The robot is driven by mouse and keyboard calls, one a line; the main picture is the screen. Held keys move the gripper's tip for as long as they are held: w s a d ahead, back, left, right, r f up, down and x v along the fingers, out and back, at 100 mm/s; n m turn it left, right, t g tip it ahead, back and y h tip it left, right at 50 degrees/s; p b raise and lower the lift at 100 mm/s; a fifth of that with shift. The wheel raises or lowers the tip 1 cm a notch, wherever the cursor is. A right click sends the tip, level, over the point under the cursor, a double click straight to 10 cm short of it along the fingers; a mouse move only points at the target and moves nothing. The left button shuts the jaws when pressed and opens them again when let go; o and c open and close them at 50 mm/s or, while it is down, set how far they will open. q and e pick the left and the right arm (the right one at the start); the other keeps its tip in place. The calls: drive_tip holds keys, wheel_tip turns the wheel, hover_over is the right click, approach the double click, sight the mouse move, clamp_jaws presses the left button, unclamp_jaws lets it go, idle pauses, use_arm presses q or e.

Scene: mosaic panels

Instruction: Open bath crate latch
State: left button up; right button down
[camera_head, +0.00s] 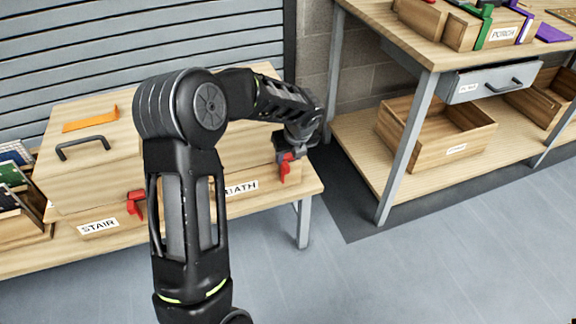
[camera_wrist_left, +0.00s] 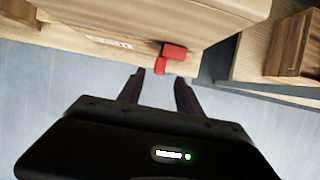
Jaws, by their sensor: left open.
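The bath crate (camera_head: 258,158) is a closed wooden box on the left bench, its label (camera_head: 240,188) partly covered by my left arm. Its red latch (camera_head: 286,170) is on the front near the right end and also shows in the left wrist view (camera_wrist_left: 173,50). My left gripper (camera_head: 296,146) is at the latch, partly covering it in the head view. In the left wrist view its two dark fingers (camera_wrist_left: 158,82) are apart and empty, with the red latch just beyond the tips. I cannot tell whether the fingers touch it. My right gripper is not in view.
The stair crate (camera_head: 75,190), with a black handle and another red latch (camera_head: 135,203), stands to the left. A second bench (camera_head: 345,135) on the right has a drawer and open wooden boxes. The floor (camera_head: 400,270) in front is clear.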

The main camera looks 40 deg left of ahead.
sight(286, 165)
use_arm(q)
drive_tip(key=b+x, duration=0.1)
drive_tip(key=x, duration=0.5)
drive_tip(key=shift+w+a+f, duration=0.1)
drive_tip(key=shift+f, duration=0.3)
drive_tip(key=shift+c, duration=0.4)
clamp_jaws()
idle(0.6)
